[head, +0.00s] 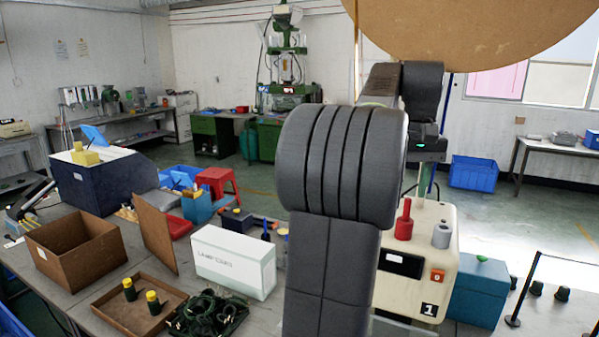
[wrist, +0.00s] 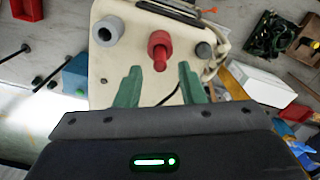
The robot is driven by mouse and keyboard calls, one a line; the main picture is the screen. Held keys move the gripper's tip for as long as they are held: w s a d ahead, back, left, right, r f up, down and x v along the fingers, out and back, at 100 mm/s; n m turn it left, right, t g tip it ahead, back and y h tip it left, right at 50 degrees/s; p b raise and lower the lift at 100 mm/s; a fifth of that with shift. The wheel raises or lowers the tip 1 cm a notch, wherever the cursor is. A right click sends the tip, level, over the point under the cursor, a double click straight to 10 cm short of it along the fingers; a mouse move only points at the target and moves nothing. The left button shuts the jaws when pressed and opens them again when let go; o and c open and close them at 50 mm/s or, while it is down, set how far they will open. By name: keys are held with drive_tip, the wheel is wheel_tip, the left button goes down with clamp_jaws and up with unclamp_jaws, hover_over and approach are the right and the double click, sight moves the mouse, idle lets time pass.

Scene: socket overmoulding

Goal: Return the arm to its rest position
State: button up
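My dark grey arm (head: 340,190) stands large in the middle of the head view and hides part of the bench. My gripper (wrist: 160,82) shows in the wrist view with its two green fingers apart and nothing between them. It is also partly visible in the head view (head: 424,182), above a cream machine (head: 425,255) marked 1. A red plug-shaped part (wrist: 160,48) and a grey ring-shaped part (wrist: 107,31) stand on the machine's top, beyond the fingertips.
A white box (head: 234,262), a brown tray (head: 140,312) with two black-and-yellow parts, and a black tray of dark cables (head: 208,314) lie left of my arm. A blue-green box (head: 478,292) stands right of the machine. A large brown disc (head: 480,30) hangs at the upper right.

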drive_tip(key=shift+r, duration=0.7)
drive_tip(key=shift+f, duration=0.1)
